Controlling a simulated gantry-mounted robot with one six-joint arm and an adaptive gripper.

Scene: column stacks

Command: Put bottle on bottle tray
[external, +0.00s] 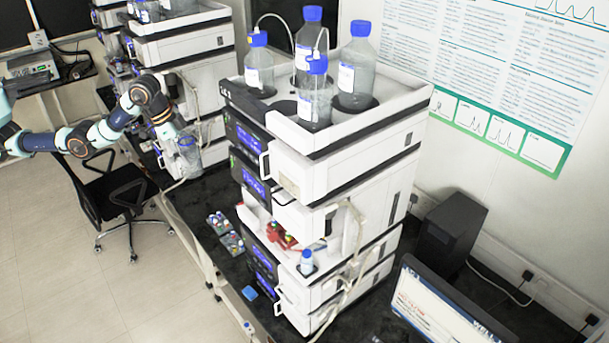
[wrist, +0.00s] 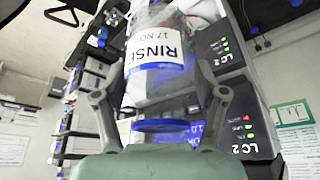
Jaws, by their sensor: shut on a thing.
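My gripper (external: 173,128) is at the left in the external view, in front of the rear instrument stack. It is shut on a clear bottle (external: 189,156) with a blue cap, held in the air. In the wrist view the bottle (wrist: 153,52) has a white label reading "RINSE", and the fingers of my gripper (wrist: 160,95) are on both sides of it. The bottle tray (external: 395,103) is the white-rimmed top of the near stack, to the right of my gripper. Several blue-capped bottles (external: 360,60) stand on it. A dark round spot (external: 284,106) at its left-middle is bare.
The rear stack (external: 195,45) carries bottles on top and stands close behind my gripper. White tubes (external: 290,25) loop from bottles on the near tray. A black chair (external: 115,190) is below my arm. A monitor (external: 440,305) stands at lower right.

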